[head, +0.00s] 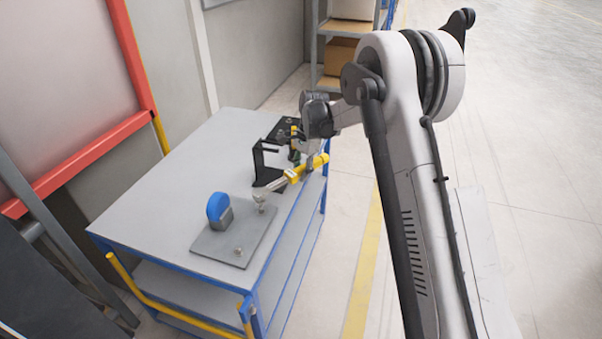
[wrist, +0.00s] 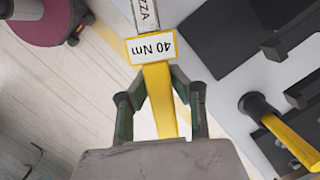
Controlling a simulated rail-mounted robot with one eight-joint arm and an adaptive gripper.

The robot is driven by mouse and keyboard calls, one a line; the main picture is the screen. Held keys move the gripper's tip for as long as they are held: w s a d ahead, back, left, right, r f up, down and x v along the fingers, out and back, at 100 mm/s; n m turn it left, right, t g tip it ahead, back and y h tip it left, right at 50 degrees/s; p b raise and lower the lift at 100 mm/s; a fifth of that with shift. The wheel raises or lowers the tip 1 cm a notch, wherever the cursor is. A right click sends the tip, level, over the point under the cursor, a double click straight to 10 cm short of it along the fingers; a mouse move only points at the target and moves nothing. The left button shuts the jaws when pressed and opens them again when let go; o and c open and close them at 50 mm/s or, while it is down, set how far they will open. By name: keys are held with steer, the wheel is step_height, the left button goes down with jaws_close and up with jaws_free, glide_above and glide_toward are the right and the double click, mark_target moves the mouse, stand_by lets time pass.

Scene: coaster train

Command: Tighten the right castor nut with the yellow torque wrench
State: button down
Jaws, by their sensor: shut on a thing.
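The yellow torque wrench (head: 295,172) slants across the right edge of the bench top in the head view. My gripper (head: 311,160) is shut on its yellow handle. In the wrist view the handle (wrist: 160,95) lies between the two fingers of my gripper (wrist: 161,98), with an upside-down "40 Nm" label. The wrench's silver head end reaches the upright nut and bolt (head: 259,200) at the plate's upper right corner; I cannot tell whether it is around the nut. A second nut (head: 239,251) sits near the plate's front. The castor has a blue wheel (head: 217,207).
The grey plate (head: 212,243) lies on the blue-framed bench (head: 178,187). A black stand (head: 262,165) is just behind the wrench. A second tool with a yellow handle (wrist: 290,140) lies beside my gripper in the wrist view. The bench's left side is clear.

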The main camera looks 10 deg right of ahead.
steer(key=shift+f+b, duration=1.7)
steer(key=shift+f, duration=0.05)
stand_by(2.7)
steer(key=shift+s+d+m+b, duration=0.45)
steer(key=shift+s+m, duration=0.2)
steer(key=shift+s, duration=0.2)
steer(key=shift+s+d+m+b, duration=0.35)
steer(key=shift+s+m+b, duration=0.1)
steer(key=shift+s+m, duration=0.3)
stand_by(2.0)
